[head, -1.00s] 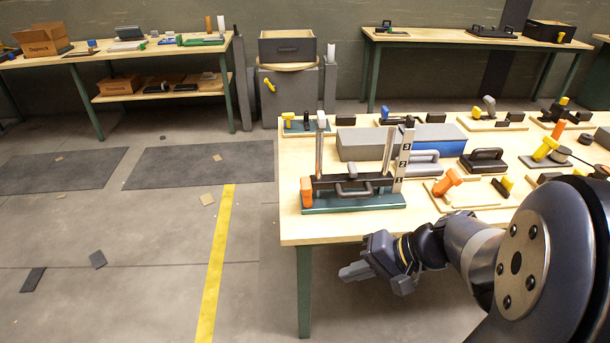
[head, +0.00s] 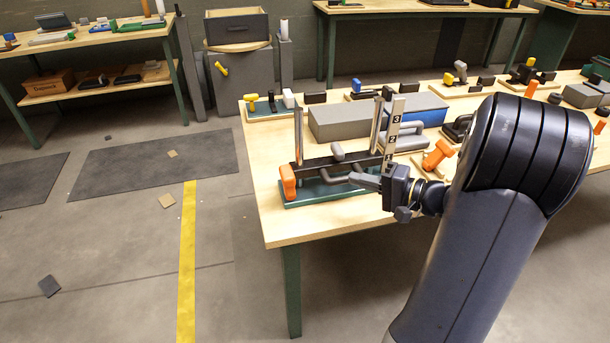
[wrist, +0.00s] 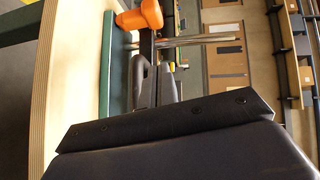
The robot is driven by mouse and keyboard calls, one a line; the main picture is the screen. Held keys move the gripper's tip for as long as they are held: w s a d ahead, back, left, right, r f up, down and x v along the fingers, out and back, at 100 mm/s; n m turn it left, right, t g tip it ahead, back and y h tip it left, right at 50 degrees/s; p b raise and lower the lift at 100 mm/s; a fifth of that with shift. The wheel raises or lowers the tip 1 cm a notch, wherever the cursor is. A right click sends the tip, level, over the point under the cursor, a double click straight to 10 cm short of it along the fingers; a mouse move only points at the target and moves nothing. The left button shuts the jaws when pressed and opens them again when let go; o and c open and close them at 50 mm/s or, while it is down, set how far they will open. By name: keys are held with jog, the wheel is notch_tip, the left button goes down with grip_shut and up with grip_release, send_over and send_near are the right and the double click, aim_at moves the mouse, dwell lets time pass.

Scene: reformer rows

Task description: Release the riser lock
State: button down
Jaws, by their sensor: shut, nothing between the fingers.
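The riser stands on a green base (head: 314,198) at the near edge of the workbench. It has two upright chrome posts (head: 298,135), a black crossbar (head: 318,164) set low, a grey handle (head: 333,180), and a scale plate (head: 393,128) numbered 1 to 3. An orange knob (head: 288,182) is at the left end; it also shows in the wrist view (wrist: 140,16). My gripper (head: 357,180) is shut and empty, in front of the crossbar's right part, close to the handle. I cannot tell whether they touch. My gripper hides the right end of the base.
Grey and blue boxes (head: 352,122) stand right behind the riser. Another orange lever (head: 438,153) is to the right, beside my arm. More fixtures with yellow and grey handles fill the back of the bench. The floor left of the bench is mostly clear.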

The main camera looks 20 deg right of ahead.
jog(key=shift+w+a, duration=0.1)
send_near(291, 172)
jog(key=w, duration=0.4)
jog(key=a, duration=0.3)
jog(key=shift+w+f, duration=0.15)
jog(key=shift+f, duration=0.25)
jog(key=shift+a+f, duration=0.1)
jog(key=shift+a, duration=0.35)
